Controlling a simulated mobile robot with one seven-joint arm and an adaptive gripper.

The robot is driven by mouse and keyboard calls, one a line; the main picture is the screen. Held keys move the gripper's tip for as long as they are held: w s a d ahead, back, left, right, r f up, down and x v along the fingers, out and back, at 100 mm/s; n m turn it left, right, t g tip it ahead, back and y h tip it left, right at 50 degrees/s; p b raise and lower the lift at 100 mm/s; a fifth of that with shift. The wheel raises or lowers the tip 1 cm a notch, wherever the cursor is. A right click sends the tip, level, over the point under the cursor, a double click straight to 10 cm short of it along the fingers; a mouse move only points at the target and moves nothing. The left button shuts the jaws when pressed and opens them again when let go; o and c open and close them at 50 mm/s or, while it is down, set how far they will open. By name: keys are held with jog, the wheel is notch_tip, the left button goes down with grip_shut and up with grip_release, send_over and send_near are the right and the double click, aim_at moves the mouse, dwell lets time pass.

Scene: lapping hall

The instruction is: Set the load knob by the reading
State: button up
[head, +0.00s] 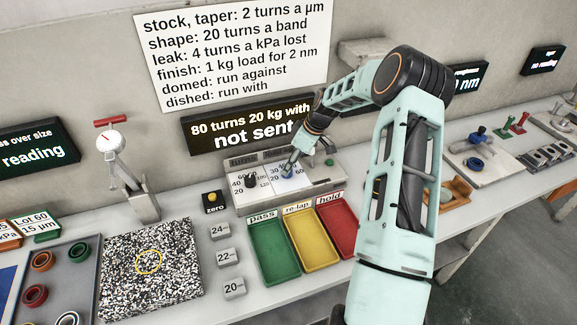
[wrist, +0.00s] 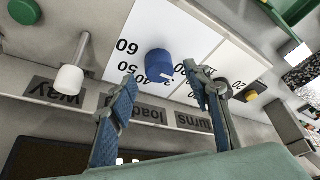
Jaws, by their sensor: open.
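The control box (head: 318,183) on the bench carries a blue load knob (head: 287,171) and a black turns knob (head: 251,181), each on a white numbered dial. The dark display (head: 250,125) above it reads "80 turns 20 kg with" and "not sent". My gripper (head: 291,158) is at the load dial. In the wrist view the picture is upside down; the blue knob (wrist: 158,65) shows between and just beyond my two open blue-padded fingers (wrist: 162,82). Contact with the knob cannot be told. The pointer of the load knob is not readable.
A white-tipped way lever (wrist: 70,78) stands beside the load dial. A green button (head: 329,162) is on the box's right. Green, yellow and red trays (head: 275,262) lie in front. A yellow zero button (head: 212,198) and a dial gauge stand (head: 140,190) are left.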

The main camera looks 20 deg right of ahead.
jog(key=shift+x, duration=1.5)
jog(key=c, duration=1.1)
